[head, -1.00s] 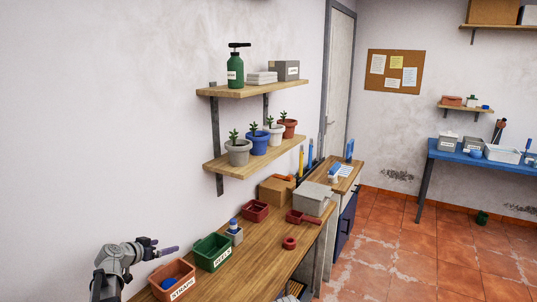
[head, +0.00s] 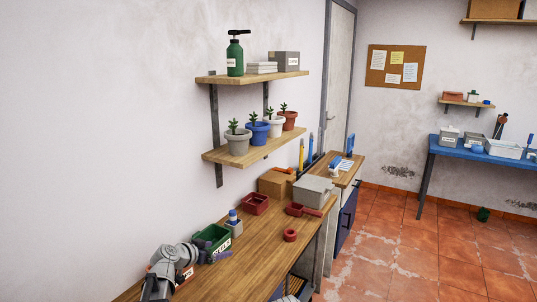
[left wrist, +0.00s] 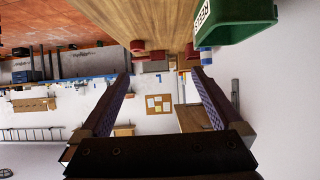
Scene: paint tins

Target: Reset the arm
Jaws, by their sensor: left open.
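My left arm comes in at the lower left of the head view, and its gripper (head: 221,255) is beside the green bin (head: 212,234), partly covering it. In the left wrist view my left gripper (left wrist: 160,76) has its two fingers wide apart with nothing between them. The green bin (left wrist: 236,22) shows at the upper right there, past the fingers and apart from them. My arm hides most of the orange bin near the front of the bench. My right gripper is in neither view.
The wooden bench (head: 255,252) holds a red box (head: 255,204), a red ring (head: 290,235), a grey box (head: 314,191) and a cardboard box (head: 277,183). Two wall shelves (head: 252,77) with pots and a green bottle hang above.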

